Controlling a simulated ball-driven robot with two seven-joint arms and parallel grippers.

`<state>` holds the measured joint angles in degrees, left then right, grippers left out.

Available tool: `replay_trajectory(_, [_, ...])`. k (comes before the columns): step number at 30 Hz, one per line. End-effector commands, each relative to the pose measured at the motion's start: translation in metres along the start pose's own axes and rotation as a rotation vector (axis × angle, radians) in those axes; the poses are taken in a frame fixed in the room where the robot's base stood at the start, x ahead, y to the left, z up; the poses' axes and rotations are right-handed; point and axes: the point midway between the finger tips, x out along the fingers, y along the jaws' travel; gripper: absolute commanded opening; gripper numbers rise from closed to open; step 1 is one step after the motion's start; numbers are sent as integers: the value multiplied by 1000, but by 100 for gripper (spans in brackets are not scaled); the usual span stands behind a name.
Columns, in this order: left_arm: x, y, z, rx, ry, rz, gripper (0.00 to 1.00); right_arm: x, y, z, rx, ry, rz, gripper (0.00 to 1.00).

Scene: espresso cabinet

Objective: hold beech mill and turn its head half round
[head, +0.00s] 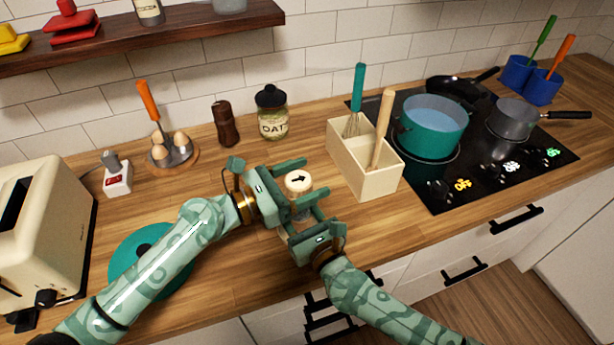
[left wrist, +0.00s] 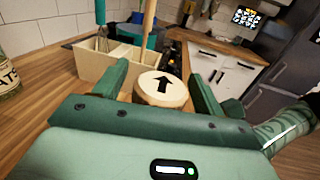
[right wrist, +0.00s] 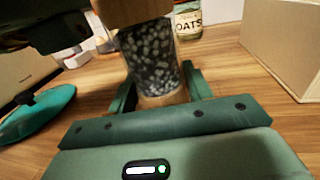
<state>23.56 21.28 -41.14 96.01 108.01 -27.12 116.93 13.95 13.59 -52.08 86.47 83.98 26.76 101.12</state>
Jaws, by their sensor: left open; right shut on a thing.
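The beech mill stands on the wooden worktop in front of me. Its round pale head (head: 299,182) bears a black arrow, which points right in the head view. My left gripper (head: 312,180) is open, with a finger on each side of the head; the left wrist view shows the head (left wrist: 161,90) between them, its arrow pointing away from the palm. My right gripper (right wrist: 160,92) is shut on the mill's clear body (right wrist: 150,58), filled with dark and pale peppercorns, below the head. In the head view the body is mostly hidden by my grippers.
A beech utensil box (head: 375,185) with whisk and wooden tool stands right of the mill, near the hob (head: 460,180). An oats jar (head: 272,115) and dark mill (head: 226,124) stand behind. A teal round item (head: 125,255) and toaster (head: 45,230) are left.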

Motion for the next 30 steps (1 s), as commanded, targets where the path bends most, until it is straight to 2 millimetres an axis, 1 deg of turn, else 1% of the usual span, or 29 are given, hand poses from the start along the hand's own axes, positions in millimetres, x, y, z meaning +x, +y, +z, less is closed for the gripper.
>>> replay_trajectory(3, [6, 0, 1, 0, -1, 0, 70, 0, 0, 0, 0, 0, -1, 13])
replay_trajectory(10, [7, 0, 0, 0, 0, 0, 70, 0, 0, 0, 0, 0, -1, 13])
replay_trajectory(11, [7, 0, 0, 0, 0, 0, 68, 0, 0, 0, 0, 0, -1, 13])
replay_trajectory(12, [7, 0, 0, 0, 0, 0, 56, 0, 0, 0, 0, 0, -1, 13])
replay_trajectory(14, [7, 0, 0, 0, 0, 0, 40, 0, 0, 0, 0, 0, -1, 13])
replay_trajectory(15, [7, 0, 0, 0, 0, 0, 29, 0, 0, 0, 0, 0, -1, 13])
replay_trajectory(16, [7, 0, 0, 0, 0, 0, 25, 0, 0, 0, 0, 0, -1, 13])
replay_trajectory(23, [7, 0, 0, 1, 2, -8, 26, 0, 0, 0, 0, 0, -1, 13])
replay_trajectory(30, [7, 0, -2, 0, 9, -91, 26, 0, 0, 0, -1, 0, 0, 13])
